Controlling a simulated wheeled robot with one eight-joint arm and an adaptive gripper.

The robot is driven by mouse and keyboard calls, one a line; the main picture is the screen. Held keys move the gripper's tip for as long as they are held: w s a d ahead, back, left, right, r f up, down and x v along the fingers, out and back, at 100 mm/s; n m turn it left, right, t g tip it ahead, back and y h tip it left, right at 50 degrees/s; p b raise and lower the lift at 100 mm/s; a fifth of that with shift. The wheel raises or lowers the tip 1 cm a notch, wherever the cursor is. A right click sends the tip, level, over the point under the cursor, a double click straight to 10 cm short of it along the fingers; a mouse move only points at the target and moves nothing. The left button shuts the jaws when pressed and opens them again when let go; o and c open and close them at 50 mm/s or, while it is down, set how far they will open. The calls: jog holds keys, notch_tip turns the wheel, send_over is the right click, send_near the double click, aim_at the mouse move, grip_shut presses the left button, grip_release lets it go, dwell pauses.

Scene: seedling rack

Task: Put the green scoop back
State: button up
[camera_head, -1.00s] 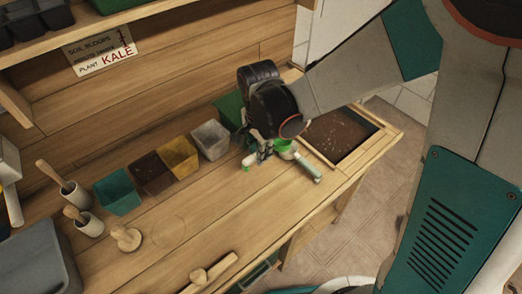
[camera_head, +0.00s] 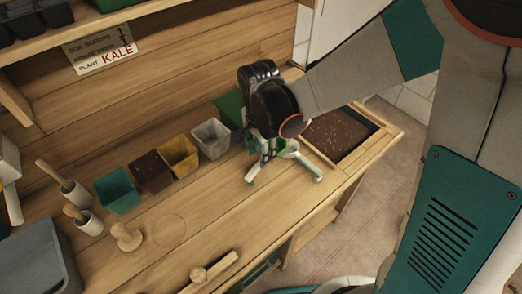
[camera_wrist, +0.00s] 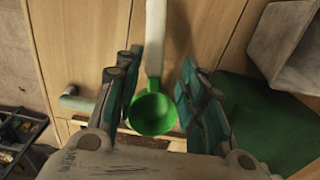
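The green scoop (camera_wrist: 154,113) shows in the wrist view as a round green cup with a white handle running to the top edge. It lies between the two fingers of my gripper (camera_wrist: 158,68), with a gap on both sides of the handle. My gripper is open. In the head view my gripper (camera_head: 266,158) is low over the worktop beside the soil bin, and the scoop's white handle (camera_head: 252,172) sticks out toward the lower left. The fingers hide most of its cup there. I cannot tell whether the scoop touches the wood.
A pale handle with a teal tip (camera_head: 308,168) lies near the front edge. A soil bin (camera_head: 372,153) is to the right. Teal (camera_head: 117,197), brown, yellow and grey (camera_head: 211,147) pots stand along the back left. Wooden tools (camera_head: 125,238) stand further left.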

notch_tip(320, 180, up, 13)
jog(key=p, duration=0.8)
jog(key=shift+f+p, duration=0.2)
jog(key=shift+p, duration=0.15)
jog(key=w+d+r+t+y, duration=0.1)
jog(key=d+r+t, duration=0.1)
jog(key=d+r, duration=0.35)
jog(key=s+d+r+n+t+b, duration=0.1)
jog(key=s+d+n+t+b, duration=0.4)
jog(key=s+d+n, duration=0.5)
jog(key=shift+s+r+n+h+b, duration=0.15)
jog(key=shift+s+n+h+b, duration=0.35)
jog(key=shift+s, duration=0.75)
jog(key=shift+o, duration=0.6)
jog(key=shift+d, duration=0.1)
